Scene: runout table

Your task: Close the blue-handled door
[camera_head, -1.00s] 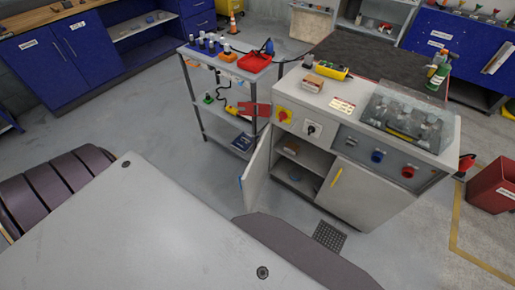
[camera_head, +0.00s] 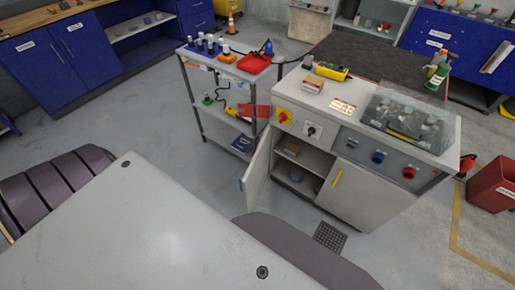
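The blue-handled door (camera_head: 256,171) stands open on the left of the grey cabinet (camera_head: 393,203), swung out towards me. Its blue handle (camera_head: 241,184) shows as a small strip at the door's outer left edge. The open compartment (camera_head: 301,168) behind it shows a shelf with a few small items. The cabinet's other door (camera_head: 352,196), with a yellow handle (camera_head: 337,178), is shut. Neither of my grippers shows in the head view.
A grey trolley (camera_head: 198,101) with bottles and a red tray stands close to the left of the open door. A floor grate (camera_head: 330,236) lies in front of the cabinet. A red bin (camera_head: 492,186) stands at the right. Bare floor lies left of the door.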

